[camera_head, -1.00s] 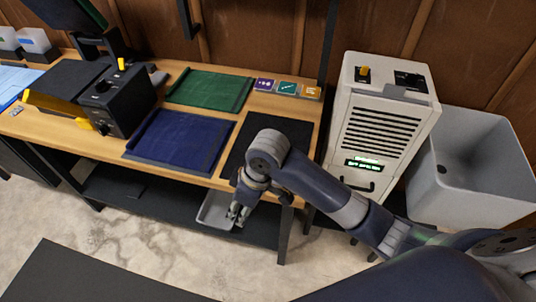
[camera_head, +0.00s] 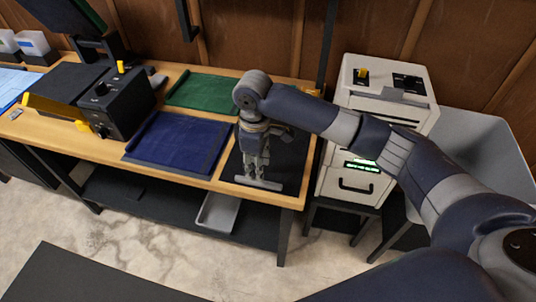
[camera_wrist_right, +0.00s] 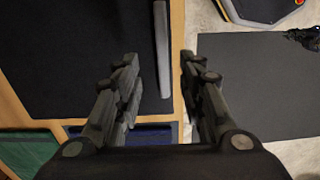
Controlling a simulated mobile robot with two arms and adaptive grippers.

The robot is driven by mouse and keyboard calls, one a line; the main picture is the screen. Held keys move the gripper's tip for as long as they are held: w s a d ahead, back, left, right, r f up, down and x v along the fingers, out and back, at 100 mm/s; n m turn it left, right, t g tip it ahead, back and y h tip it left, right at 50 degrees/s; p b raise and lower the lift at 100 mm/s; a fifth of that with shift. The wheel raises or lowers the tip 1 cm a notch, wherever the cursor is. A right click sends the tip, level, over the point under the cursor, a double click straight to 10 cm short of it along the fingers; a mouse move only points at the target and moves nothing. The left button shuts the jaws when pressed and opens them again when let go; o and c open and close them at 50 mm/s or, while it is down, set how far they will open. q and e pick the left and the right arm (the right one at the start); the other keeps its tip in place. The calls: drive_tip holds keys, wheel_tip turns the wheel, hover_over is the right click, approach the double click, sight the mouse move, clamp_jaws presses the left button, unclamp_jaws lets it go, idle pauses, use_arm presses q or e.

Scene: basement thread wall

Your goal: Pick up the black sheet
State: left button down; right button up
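The black sheet (camera_head: 288,160) lies flat at the right end of the wooden table. A light grey bar (camera_head: 262,184) runs along its front edge. My right gripper (camera_head: 257,174) reaches down over the sheet's front part, close to the bar; the arm hides part of the sheet. My left gripper is out of view.
A blue sheet (camera_head: 175,142) and a green sheet (camera_head: 200,90) lie left of the black one. A black device (camera_head: 120,102) stands further left. A white cabinet (camera_head: 350,187) stands right of the table, with a grey bin (camera_head: 480,140) beyond. A grey tray (camera_head: 218,212) sits on the lower shelf.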

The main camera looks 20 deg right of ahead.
drive_tip(key=shift+s+f+p, duration=0.2)
drive_tip(key=shift+f+p, duration=0.3)
drive_tip(key=shift+f, duration=2.4)
clamp_jaws()
